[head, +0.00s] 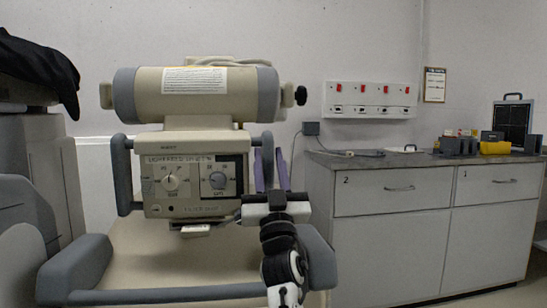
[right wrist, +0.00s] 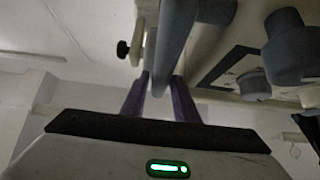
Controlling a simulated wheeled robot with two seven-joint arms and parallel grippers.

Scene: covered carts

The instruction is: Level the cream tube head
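The cream tube head (head: 195,95) is a thick horizontal cylinder with grey end bands and a white label, on top of the cream machine in the head view. It looks close to level there. A control panel with two dials (head: 195,185) sits below it. My right gripper (head: 267,152) points up at the panel's right side, purple fingers apart. A grey handle bar (head: 267,145) stands between or just behind the fingers. In the right wrist view the grey bar (right wrist: 176,38) comes down between the fingers (right wrist: 161,74); contact is unclear. My left gripper is out of view.
A black knob (head: 300,95) sticks out at the tube head's right end. A grey cabinet (head: 400,235) with drawers stands right, with small items on top. A dark cloth (head: 35,65) covers a cart at left. Grey rails (head: 75,250) edge the machine's front.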

